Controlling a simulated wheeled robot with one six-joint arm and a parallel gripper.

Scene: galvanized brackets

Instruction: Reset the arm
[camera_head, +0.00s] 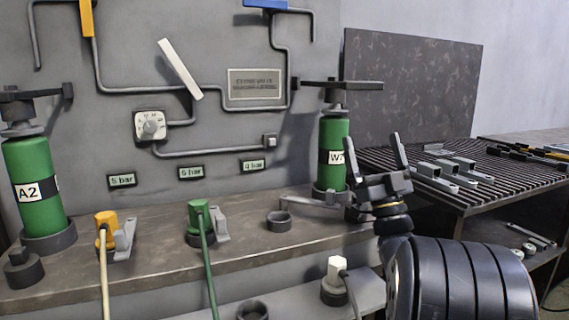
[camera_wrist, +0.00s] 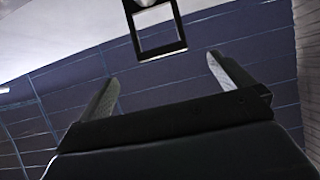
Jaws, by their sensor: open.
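My gripper (camera_head: 384,152) points upward at the right of the middle in the head view, with its two fingers apart and nothing between them. In the wrist view my gripper (camera_wrist: 165,80) is also open and empty, facing the dark ceiling panels. In the head view it shows in front of the left end of the slatted table, just right of the green cylinder marked W (camera_head: 332,150). Several galvanized brackets (camera_head: 447,172) lie on the slatted table to the right of my gripper, apart from it.
A bench (camera_head: 150,265) carries a green cylinder marked A2 (camera_head: 33,185), an orange plug (camera_head: 106,228) and a green plug (camera_head: 199,215). A white plug (camera_head: 335,270) stands on a lower ledge. The slatted table (camera_head: 400,163) has a dark upright panel (camera_head: 410,90) behind it.

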